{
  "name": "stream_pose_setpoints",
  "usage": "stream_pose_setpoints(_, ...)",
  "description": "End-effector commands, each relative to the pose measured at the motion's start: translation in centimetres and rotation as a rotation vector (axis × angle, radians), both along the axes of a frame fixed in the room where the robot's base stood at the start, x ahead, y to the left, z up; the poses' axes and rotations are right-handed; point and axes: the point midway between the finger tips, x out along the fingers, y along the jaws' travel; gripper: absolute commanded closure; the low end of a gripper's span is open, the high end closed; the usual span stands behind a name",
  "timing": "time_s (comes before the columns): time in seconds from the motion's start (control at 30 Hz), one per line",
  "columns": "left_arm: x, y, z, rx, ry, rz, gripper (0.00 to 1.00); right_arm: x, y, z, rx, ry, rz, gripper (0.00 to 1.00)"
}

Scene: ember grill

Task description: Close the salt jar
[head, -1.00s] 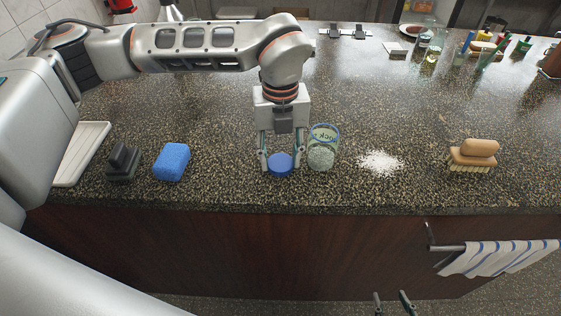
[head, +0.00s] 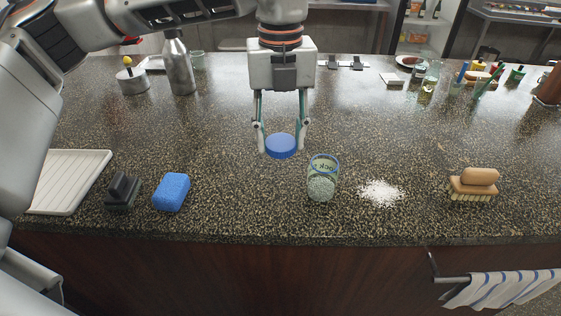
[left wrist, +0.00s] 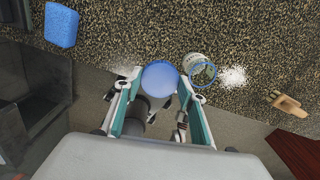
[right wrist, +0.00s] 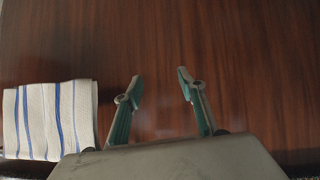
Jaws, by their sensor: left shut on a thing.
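The salt jar (head: 322,180) stands upright on the counter, a clear jar with a blue rim, lettering and white salt inside; its top is uncovered. It also shows in the left wrist view (left wrist: 199,68). My left gripper (head: 281,146) is shut on the blue lid (head: 281,147) and holds it above the counter, left of the jar and apart from it. The lid also shows between the fingers in the left wrist view (left wrist: 160,79). My right gripper (right wrist: 160,82) is open and empty in front of the brown cabinet face.
Spilled salt (head: 381,192) lies right of the jar, with a wooden brush (head: 474,185) farther right. A blue sponge (head: 171,191), a dark scraper-like block (head: 123,191) and a white tray (head: 68,181) are at the left. A striped towel (head: 503,289) hangs on the cabinet front.

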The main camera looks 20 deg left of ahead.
Motion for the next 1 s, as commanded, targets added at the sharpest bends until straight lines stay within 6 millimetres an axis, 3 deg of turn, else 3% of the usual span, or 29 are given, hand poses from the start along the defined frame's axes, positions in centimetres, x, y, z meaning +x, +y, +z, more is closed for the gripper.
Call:
stream_pose_setpoints(0.1, 0.1, 0.0, 2.6, 0.0, -0.004, 0.001, 0.69, 0.0, 0.0, 0.1, 0.0, 0.0, 0.0, 0.6)
stream_pose_setpoints(0.3, 0.1, 0.0, 4.9, 0.0, -0.001, 0.002, 0.69, 0.0, 0.0, 0.2, 0.0, -0.001, 0.0, 0.6)
stream_pose_setpoints(0.77, 0.0, 0.0, 5.5, 0.0, 0.001, 0.001, 0.69, 0.0, 0.0, 0.2, 0.0, -0.001, 0.0, 0.6)
stream_pose_setpoints(0.87, 0.0, 0.0, 5.5, 0.0, 0.001, 0.002, 0.69, 0.0, -0.1, 0.1, -0.004, 0.001, 0.002, 0.39)
stream_pose_setpoints(1.0, 0.3, -0.3, 5.6, 0.0, 0.001, 0.021, 0.69, 0.8, 0.5, 0.9, 0.013, -0.017, 0.021, 0.36)
